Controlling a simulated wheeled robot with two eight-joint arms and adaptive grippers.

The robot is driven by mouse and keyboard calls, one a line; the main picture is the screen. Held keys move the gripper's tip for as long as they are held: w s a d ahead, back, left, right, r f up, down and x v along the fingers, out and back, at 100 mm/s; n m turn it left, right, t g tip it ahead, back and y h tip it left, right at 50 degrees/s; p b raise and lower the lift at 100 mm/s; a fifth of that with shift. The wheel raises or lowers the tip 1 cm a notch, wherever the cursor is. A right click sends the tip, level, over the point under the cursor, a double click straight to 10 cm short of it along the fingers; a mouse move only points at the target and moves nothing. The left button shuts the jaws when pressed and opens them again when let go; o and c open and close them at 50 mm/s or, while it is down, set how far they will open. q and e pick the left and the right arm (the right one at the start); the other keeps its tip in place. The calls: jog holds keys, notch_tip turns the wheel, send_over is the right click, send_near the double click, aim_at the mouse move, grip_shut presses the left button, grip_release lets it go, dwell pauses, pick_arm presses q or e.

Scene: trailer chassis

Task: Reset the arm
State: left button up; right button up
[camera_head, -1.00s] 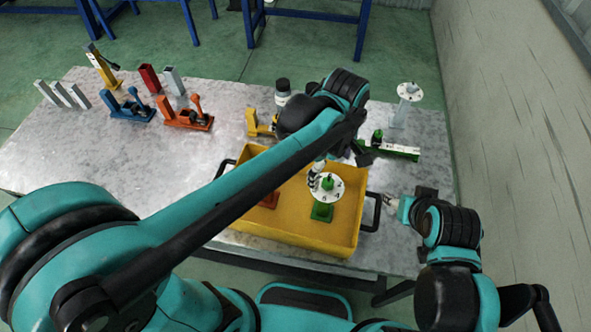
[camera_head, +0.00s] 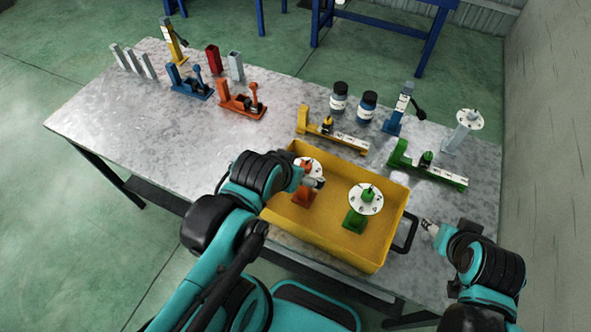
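My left arm comes in from the lower left. Its gripper (camera_head: 314,184) is over the left part of the yellow tray (camera_head: 340,251), close to an orange-based part (camera_head: 304,196) with a white disc. I cannot tell whether it touches that part or whether its fingers are open. My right gripper (camera_head: 430,228) is low over the table, just right of the tray's black handle (camera_head: 406,233). Its fingers are too small to read. A green-based part (camera_head: 356,219) with a white disc stands upright in the right part of the tray.
On the metal table (camera_head: 130,95) stand a yellow fixture (camera_head: 331,133), a green fixture (camera_head: 427,166), two dark bottles (camera_head: 366,106), a blue device (camera_head: 397,112) and a white-disc stand (camera_head: 462,131). Blue and orange clamps (camera_head: 241,103) stand further left. The table's left front is clear. A wall (camera_head: 550,150) rises at right.

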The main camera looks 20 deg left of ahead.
notch_tip(320, 180, down, 8)
jog(key=b, duration=0.8)
jog(key=shift+f, duration=0.15)
